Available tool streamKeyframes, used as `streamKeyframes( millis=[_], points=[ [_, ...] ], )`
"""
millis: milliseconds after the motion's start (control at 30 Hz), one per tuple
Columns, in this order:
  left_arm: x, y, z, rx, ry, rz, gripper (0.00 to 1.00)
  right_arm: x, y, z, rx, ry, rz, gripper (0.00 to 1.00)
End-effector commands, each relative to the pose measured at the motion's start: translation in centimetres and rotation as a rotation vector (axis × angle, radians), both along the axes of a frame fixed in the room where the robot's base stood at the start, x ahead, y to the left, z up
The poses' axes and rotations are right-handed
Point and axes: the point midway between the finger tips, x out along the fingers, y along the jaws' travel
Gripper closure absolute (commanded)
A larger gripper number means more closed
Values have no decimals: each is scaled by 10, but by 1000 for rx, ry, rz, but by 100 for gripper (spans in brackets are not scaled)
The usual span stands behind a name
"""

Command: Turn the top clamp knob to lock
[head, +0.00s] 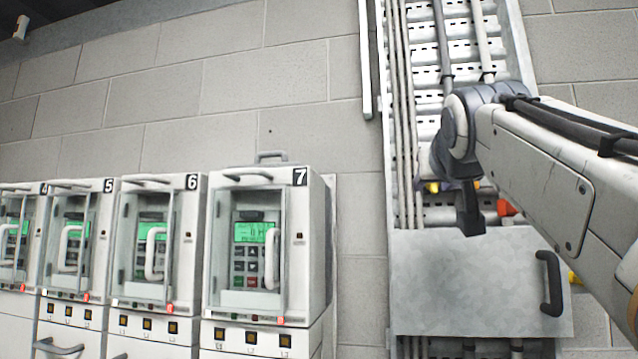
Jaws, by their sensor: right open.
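My right arm comes in from the right. Its dark gripper (470,212) points down in front of the cable tray (432,212), just above a grey cover plate (465,285). Its jaws are open, though they overlap edge-on in this view. A small yellow part (432,187) shows just left of the gripper, and an orange-red part (506,208) shows just right of it. I cannot tell which of these belongs to the top clamp knob, as the gripper hides what lies between them. Contact with the gripper cannot be made out. My left gripper is out of view.
The plate has a black handle (549,284) at its right, with a yellow part (574,279) beside it. Cables (444,45) run up the tray. A row of numbered drive cabinets stands left, cabinet 7 (318,240) nearest. Bare block wall (357,200) separates cabinet and tray.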

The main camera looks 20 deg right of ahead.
Motion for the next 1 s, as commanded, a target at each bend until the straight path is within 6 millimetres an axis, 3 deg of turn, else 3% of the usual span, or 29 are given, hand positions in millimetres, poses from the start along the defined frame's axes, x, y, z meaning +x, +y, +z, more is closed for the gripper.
streamKeyframes(
  millis=[33,100,233,367,700,1000],
  points=[
    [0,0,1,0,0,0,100,-11,-8,15,-16,-30,-31,54],
    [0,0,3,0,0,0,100,-18,-14,26,-28,-51,-54,54],
    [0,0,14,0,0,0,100,-15,-24,33,-31,-57,-67,54],
    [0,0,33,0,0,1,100,-2,-35,34,-29,-54,-71,54],
    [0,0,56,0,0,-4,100,51,-67,30,-30,-56,-70,54],
    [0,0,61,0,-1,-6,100,65,-74,28,-31,-57,-67,54]
  ],
)
